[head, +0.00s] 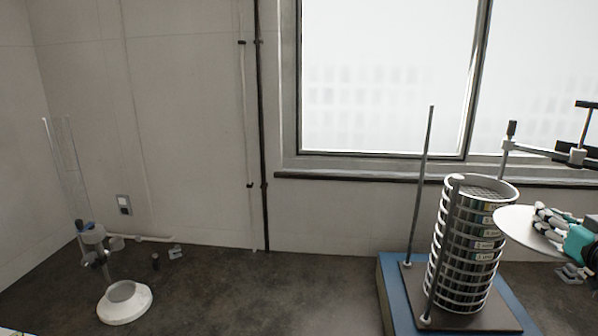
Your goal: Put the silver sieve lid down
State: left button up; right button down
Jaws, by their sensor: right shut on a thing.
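The silver sieve lid (517,226) is a pale round disc at the right of the head view. My right gripper (545,222) is shut on the lid's right side and holds it tilted in the air. The lid's left edge appears close to the right side of the sieve stack (468,245); I cannot tell whether they touch. The stack is upright on the shaker base (398,290), and its top sieve (482,187) is uncovered, with the mesh showing. My left gripper is not in view.
Shaker rods (420,190) rise beside the stack. A clamp bar (545,152) stands at the right behind the lid. A white ring-shaped stand (125,302) is at the lower left, with small items near the wall. The middle of the dark bench (270,295) is clear.

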jog(key=f, duration=0.2)
jog(key=s+a+f, duration=0.1)
jog(key=shift+f, duration=0.25)
jog(key=s+a+f+y+b, duration=0.1)
jog(key=s+a+f+b, duration=0.2)
jog(key=f, duration=0.5)
jog(key=s+a+f+n+y+b, duration=0.15)
jog(key=a+f, duration=0.25)
jog(key=f, duration=0.5)
jog(key=s+a+f+b, duration=0.1)
jog(key=s+a+f, duration=0.25)
jog(key=f, duration=0.45)
pick_arm(q)
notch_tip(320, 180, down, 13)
jog(key=b, duration=0.7)
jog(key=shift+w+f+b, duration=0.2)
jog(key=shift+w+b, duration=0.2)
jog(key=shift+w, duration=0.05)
pick_arm(e)
jog(key=s+a+f, duration=0.4)
jog(key=s+a, duration=0.3)
jog(key=a, duration=0.2)
jog(key=s+a+f, duration=0.4)
jog(key=s+a, duration=0.2)
jog(key=a, duration=0.4)
jog(key=shift+s+m+h, duration=0.35)
jog(key=shift+h, duration=0.1)
jog(key=shift+s+r, duration=0.1)
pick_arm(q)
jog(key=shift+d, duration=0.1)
